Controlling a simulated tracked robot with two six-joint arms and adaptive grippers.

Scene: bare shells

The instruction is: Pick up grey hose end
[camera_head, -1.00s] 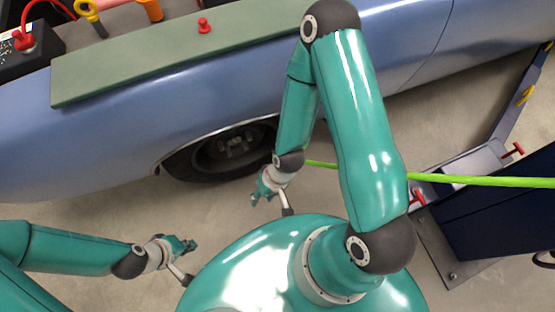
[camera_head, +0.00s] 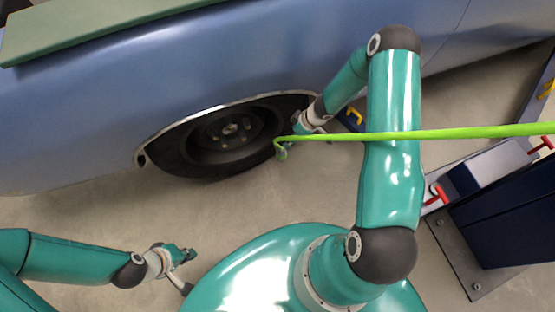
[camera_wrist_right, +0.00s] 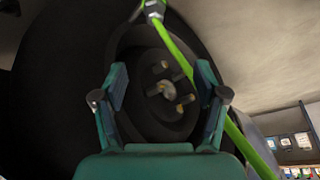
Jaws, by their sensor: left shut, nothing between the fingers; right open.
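A bright green hose (camera_head: 450,133) runs in from the right, passes my right arm and bends down at its tip in front of the car wheel. The grey hose end (camera_wrist_right: 153,8) shows at the top edge of the wrist view, beyond the fingertips and partly cut off. In the head view the tip is too small to make out clearly. My right gripper (camera_wrist_right: 162,85) is open and empty, facing the wheel; in the head view it is close to the hose's bend (camera_head: 279,142). My left gripper (camera_head: 187,254) is shut and empty above the floor at lower left.
The blue car (camera_head: 90,110) fills the back, with its wheel (camera_head: 215,140) just beyond my right gripper. A dark blue stand (camera_head: 510,230) with red handles is at right. Bare floor (camera_head: 80,220) lies between the car and my left arm.

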